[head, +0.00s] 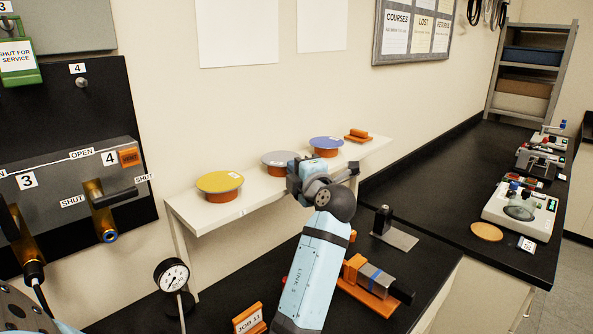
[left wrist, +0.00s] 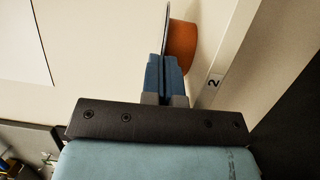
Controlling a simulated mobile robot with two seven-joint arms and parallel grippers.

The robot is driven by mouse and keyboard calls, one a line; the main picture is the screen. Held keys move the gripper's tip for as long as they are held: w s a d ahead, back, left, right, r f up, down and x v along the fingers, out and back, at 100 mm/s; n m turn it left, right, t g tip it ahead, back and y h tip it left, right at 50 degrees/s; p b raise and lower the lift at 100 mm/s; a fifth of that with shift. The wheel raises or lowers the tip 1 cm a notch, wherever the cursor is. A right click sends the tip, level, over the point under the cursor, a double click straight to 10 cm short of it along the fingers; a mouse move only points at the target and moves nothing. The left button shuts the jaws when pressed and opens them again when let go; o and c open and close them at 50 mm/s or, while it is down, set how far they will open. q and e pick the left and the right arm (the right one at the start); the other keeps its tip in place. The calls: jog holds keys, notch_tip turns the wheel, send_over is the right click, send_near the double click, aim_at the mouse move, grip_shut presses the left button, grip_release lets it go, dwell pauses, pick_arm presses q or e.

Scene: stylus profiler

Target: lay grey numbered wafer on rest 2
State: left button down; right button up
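The grey wafer (head: 281,158) lies flat over an orange rest on the white wall shelf, between a yellow wafer (head: 219,182) and a blue wafer (head: 326,142). My left gripper (head: 303,170) is at its near right side and hides part of it. In the left wrist view the wafer (left wrist: 167,25) is edge-on, against the orange rest (left wrist: 183,47), with a label 2 on the shelf edge beside it. The left fingers (left wrist: 164,78) are close together with the wafer's edge between them. Any number on the wafer is not readable. My right gripper is not in view.
Below on the black bench are a dial gauge (head: 172,276), a JOB 12 sign (head: 248,319) and an orange-and-grey fixture (head: 370,284). Valve handles stick out at left.

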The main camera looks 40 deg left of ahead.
pick_arm(q)
jog(key=shift+f, duration=0.1)
jog(key=c, duration=1.3)
grip_release()
jog(key=shift+c, duration=0.4)
jog(key=b+v, duration=0.6)
jog(key=v, duration=0.1)
jog(key=shift+s, duration=0.25)
